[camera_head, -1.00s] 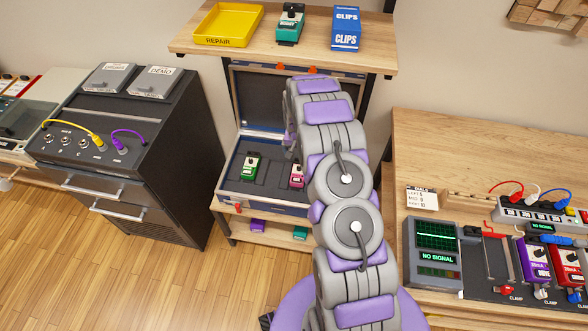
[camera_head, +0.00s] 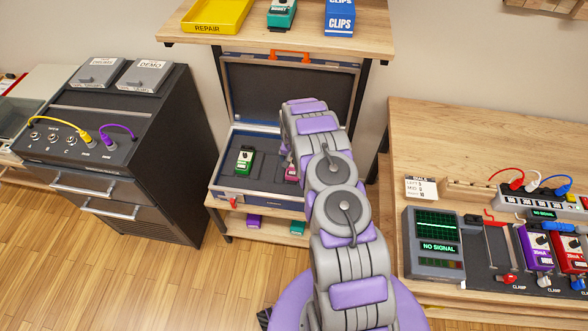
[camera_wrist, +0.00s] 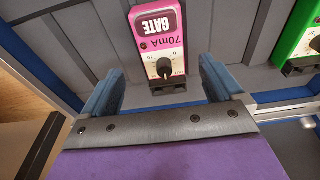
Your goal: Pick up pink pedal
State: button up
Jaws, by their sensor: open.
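The pink pedal (camera_wrist: 158,38), marked GATE and 70mA with one black knob, lies in the open case in the wrist view. In the head view only a small part of the pink pedal (camera_head: 291,173) shows beside my arm. My gripper (camera_wrist: 158,84) is open, with its two blue fingers apart on either side of the pedal's knob end. I cannot tell whether the fingers touch it. The gripper is hidden behind my arm in the head view.
A green pedal (camera_head: 245,160) sits in the open case (camera_head: 262,190) left of the pink one. The case's lid (camera_head: 270,95) stands up behind. A shelf (camera_head: 290,38) with a yellow REPAIR tray (camera_head: 215,16) is above. A dark cabinet (camera_head: 170,150) stands left, a workbench (camera_head: 450,130) right.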

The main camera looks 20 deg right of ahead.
aim_at(294, 167)
jog(key=f, duration=0.1)
jog(key=f+b, duration=0.1)
jog(key=f, duration=0.1)
jog(key=f+b, duration=0.1)
jog(key=f, duration=0.1)
jog(key=shift+w+f, duration=0.15)
jog(key=shift+w, duration=0.1)
jog(key=shift+c, duration=0.4)
jog(key=c, duration=1.4)
